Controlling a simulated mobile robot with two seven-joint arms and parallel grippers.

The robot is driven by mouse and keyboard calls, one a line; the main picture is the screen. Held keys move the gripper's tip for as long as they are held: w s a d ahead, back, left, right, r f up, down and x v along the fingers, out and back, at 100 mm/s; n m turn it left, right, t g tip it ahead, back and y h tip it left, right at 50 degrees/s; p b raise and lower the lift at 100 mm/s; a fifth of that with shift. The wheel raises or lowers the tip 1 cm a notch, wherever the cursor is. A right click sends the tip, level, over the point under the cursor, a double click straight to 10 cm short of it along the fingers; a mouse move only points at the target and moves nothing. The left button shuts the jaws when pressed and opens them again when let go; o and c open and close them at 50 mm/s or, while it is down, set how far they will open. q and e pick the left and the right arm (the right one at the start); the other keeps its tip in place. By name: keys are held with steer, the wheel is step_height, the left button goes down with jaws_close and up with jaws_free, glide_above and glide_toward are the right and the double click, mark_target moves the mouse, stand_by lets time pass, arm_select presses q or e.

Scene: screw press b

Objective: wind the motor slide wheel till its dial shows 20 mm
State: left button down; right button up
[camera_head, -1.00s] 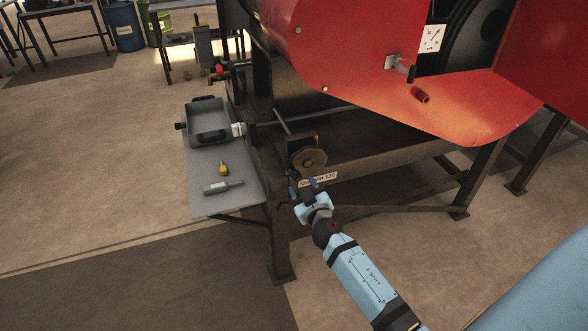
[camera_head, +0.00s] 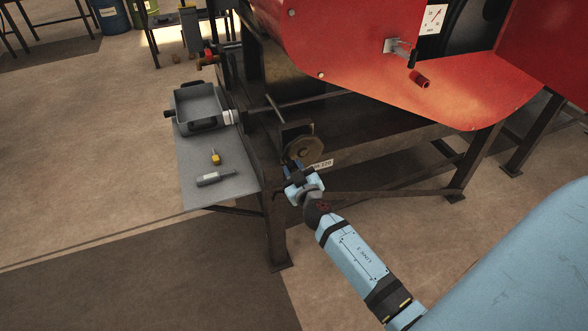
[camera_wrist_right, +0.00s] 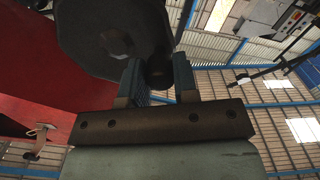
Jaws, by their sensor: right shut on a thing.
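The hand wheel (camera_head: 304,150), a dull brown disc, sits on the dark press frame below the red guard. Its round face also shows at the top of the right wrist view (camera_wrist_right: 112,38). My right gripper (camera_head: 292,169) is at the wheel's lower left edge. In the right wrist view its two fingers (camera_wrist_right: 158,80) are shut on the wheel's small dark handle (camera_wrist_right: 157,72). A white dial (camera_head: 433,18) with a pointer is on the red guard at the upper right; its reading is too small to make out. My left gripper is not in view.
A grey side shelf (camera_head: 235,183) left of the wheel bears a grey vise-like tray (camera_head: 200,106), a yellow-handled tool (camera_head: 215,157) and a grey tool (camera_head: 214,178). The red guard (camera_head: 370,62) overhangs the wheel.

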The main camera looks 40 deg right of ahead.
steer(key=shift+d+f+n+b, duration=0.1)
steer(key=shift+f+n+b, duration=0.4)
steer(key=shift+n+b, duration=0.25)
steer(key=shift+d+f+n+b, duration=0.2)
steer(key=shift+n+b, duration=0.2)
steer(key=shift+n, duration=0.5)
steer(key=shift+d+f+n+b, duration=0.1)
steer(key=shift+f+n+b, duration=0.2)
steer(key=shift+n, duration=0.55)
steer(key=shift+r, duration=0.1)
steer(key=o, duration=0.9)
